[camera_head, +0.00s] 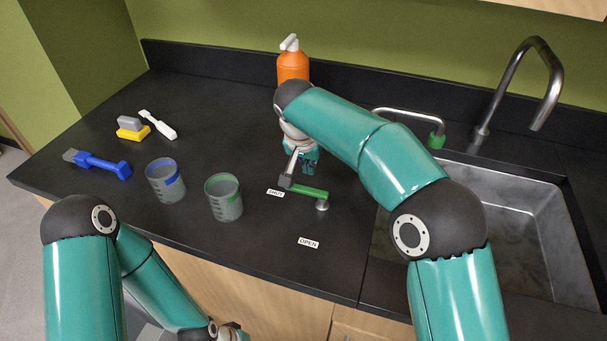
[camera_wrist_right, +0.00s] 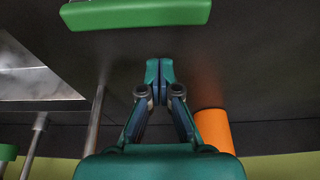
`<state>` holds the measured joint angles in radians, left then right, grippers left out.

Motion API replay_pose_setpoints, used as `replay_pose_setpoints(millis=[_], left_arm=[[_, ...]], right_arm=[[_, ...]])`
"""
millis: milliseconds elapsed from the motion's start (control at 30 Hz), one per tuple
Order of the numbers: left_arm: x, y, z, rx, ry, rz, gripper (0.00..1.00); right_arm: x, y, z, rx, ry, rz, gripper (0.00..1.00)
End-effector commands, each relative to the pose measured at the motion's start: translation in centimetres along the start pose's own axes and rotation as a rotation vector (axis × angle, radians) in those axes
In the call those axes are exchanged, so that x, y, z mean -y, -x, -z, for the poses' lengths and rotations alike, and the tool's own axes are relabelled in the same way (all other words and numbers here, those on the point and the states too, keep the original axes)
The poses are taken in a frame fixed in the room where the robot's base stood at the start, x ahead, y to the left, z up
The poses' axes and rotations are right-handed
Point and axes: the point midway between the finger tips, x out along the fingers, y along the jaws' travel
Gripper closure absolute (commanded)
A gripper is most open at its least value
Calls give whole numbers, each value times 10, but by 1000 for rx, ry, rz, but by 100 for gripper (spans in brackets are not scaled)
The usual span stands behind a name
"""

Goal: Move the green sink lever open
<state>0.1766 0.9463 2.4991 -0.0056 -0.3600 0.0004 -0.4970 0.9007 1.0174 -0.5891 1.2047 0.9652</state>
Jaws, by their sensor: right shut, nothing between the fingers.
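The green lever (camera_head: 308,191) lies on the black counter, left of the sink. Its metal pivot (camera_head: 322,205) is at the right end, and its grey end points left, close to the "SHUT" label (camera_head: 275,192). The "OPEN" label (camera_head: 308,242) lies nearer the front edge. My right gripper (camera_head: 311,170) is just behind the lever, fingers pointing down, partly hidden by my arm. In the right wrist view the gripper (camera_wrist_right: 160,92) has its fingertips together and empty, apart from the green bar (camera_wrist_right: 135,13) at the top. My left gripper's fingers are out of view.
The steel sink (camera_head: 540,210) has a tall faucet (camera_head: 545,62) and a small green-tipped tap (camera_head: 436,140). An orange bottle (camera_head: 293,67) stands behind my right arm. Two cups (camera_head: 224,200), (camera_head: 165,182) and several brushes (camera_head: 98,164) are left. The counter around "OPEN" is clear.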

Motion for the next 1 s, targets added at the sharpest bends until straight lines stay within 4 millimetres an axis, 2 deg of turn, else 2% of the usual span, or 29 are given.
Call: replay_pose_setpoints(millis=[33,333,1000], left_arm=[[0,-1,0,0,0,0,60],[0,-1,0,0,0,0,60],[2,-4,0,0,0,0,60]], right_arm=[[1,8,-8,-3,3,4,100],[2,17,-33,-3,3,4,100],[-2,17,-36,-3,23,11,100]])
